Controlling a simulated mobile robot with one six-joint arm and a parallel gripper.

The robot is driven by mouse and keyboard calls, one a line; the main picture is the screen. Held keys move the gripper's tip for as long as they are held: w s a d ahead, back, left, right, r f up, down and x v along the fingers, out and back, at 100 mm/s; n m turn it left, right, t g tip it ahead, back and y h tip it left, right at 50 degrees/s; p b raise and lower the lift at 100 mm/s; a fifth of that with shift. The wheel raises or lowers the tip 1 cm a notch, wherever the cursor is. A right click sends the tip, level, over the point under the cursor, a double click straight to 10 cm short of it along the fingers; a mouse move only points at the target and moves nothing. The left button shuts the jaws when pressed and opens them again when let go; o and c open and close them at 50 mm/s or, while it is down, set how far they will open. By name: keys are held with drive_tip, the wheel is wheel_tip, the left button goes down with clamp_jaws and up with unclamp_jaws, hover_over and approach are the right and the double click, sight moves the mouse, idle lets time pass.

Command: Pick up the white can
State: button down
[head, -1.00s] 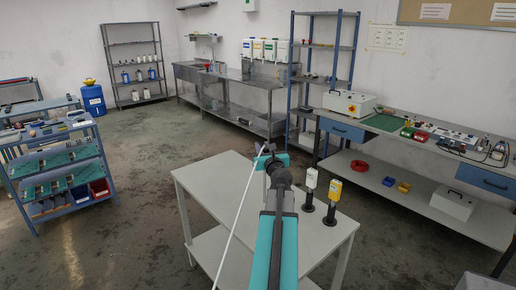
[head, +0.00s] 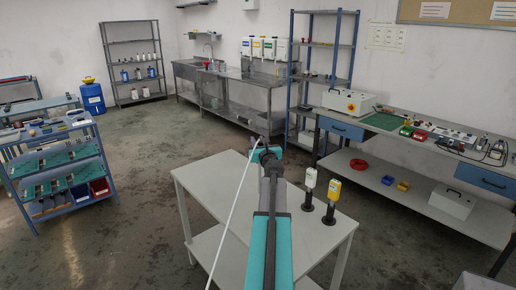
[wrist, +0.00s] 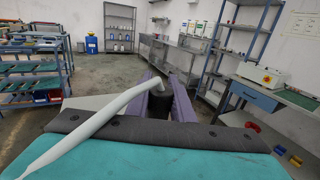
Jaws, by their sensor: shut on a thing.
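A white hose-like strip (wrist: 95,127) runs from the lower left up to the gripper. In the head view my gripper (head: 266,153) is beyond the far edge of the grey table, and what it holds is too small to make out. A white can-like bottle (head: 311,178) stands upright on a black base on the table, right of my arm and apart from my gripper.
The grey table (head: 210,185) has free room left of my arm. A workbench with a white box (head: 348,102) stands at the right. A blue shelf trolley (head: 58,187) stands at the left. A steel sink counter (head: 235,90) is at the back. The floor between is clear.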

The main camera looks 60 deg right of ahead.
drive_tip(key=shift+w+d+f, duration=0.15)
drive_tip(key=shift+f, duration=0.75)
drive_tip(key=shift+w+d+f, duration=0.15)
drive_tip(key=shift+f, duration=0.7)
drive_tip(key=shift+f+b, duration=0.2)
drive_tip(key=shift+b, duration=0.15)
drive_tip(key=c, duration=1.6)
unclamp_jaws()
drive_tip(key=shift+o, duration=0.2)
drive_tip(key=shift+r, duration=0.25)
drive_tip(key=b+v, duration=0.1)
drive_tip(key=v, duration=1.1)
drive_tip(key=shift+o, duration=0.5)
